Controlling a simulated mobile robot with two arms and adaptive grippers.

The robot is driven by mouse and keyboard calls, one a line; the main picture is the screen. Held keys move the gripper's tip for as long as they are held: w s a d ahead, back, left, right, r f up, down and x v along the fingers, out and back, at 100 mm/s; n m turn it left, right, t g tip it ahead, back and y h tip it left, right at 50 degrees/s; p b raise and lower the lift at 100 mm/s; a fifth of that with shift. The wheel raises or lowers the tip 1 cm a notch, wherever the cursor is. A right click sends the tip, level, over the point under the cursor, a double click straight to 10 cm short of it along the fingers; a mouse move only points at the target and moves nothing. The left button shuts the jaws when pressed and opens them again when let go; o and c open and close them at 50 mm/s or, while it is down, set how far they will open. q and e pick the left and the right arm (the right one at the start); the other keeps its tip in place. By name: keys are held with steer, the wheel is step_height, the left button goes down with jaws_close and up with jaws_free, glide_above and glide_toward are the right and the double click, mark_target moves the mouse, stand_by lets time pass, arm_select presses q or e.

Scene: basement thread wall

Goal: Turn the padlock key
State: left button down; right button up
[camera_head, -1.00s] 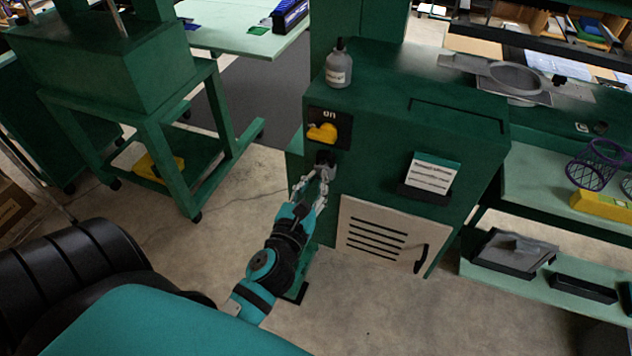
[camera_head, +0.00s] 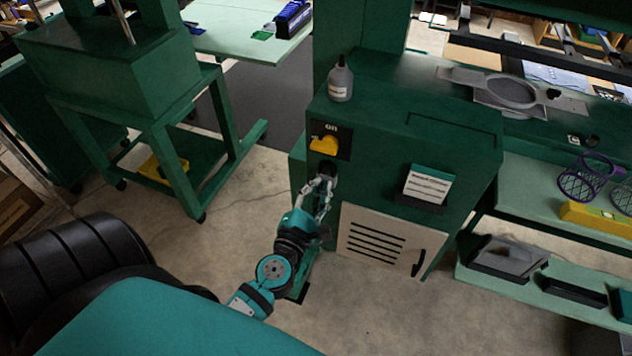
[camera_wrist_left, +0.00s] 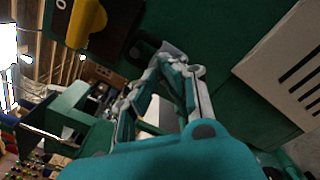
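The padlock (camera_head: 327,168) is a small dark and grey shape on the green cabinet's front, just below the yellow switch knob (camera_head: 325,144) marked "on". My left gripper (camera_head: 323,183) is at the padlock, its fingertips drawn close together. In the left wrist view the fingertips (camera_wrist_left: 162,62) converge by a grey part of the padlock (camera_wrist_left: 176,50), below and right of the yellow knob (camera_wrist_left: 86,22). The key itself is not clearly visible; it is hidden at the fingertips, which appear closed on it. My right gripper is not in view.
The green cabinet (camera_head: 440,145) carries a grey bottle (camera_head: 340,80) on top. A card holder (camera_head: 425,187) and a beige vented door (camera_head: 380,240) are on its front. A green wheeled stand (camera_head: 160,130) is at left. The floor between is clear.

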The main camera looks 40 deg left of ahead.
arm_select(q)
steer(key=shift+s+d+f+m+p, duration=0.1)
steer(key=shift+d+f+m+p, duration=0.1)
steer(key=shift+m+p, duration=0.95)
steer(key=shift+d+f+m+p, duration=0.15)
steer(key=shift+m+p, duration=0.35)
steer(key=shift+m, duration=1.2)
steer(key=shift+s+d+f+m+p, duration=0.1)
steer(key=shift+d+f+m+p, duration=0.1)
steer(key=shift+m+p, duration=0.95)
steer(key=shift+m, duration=0.5)
steer(key=c, duration=1.1)
jaws_free()
steer(key=shift+w+a, duration=0.1)
steer(key=shift+a, duration=0.05)
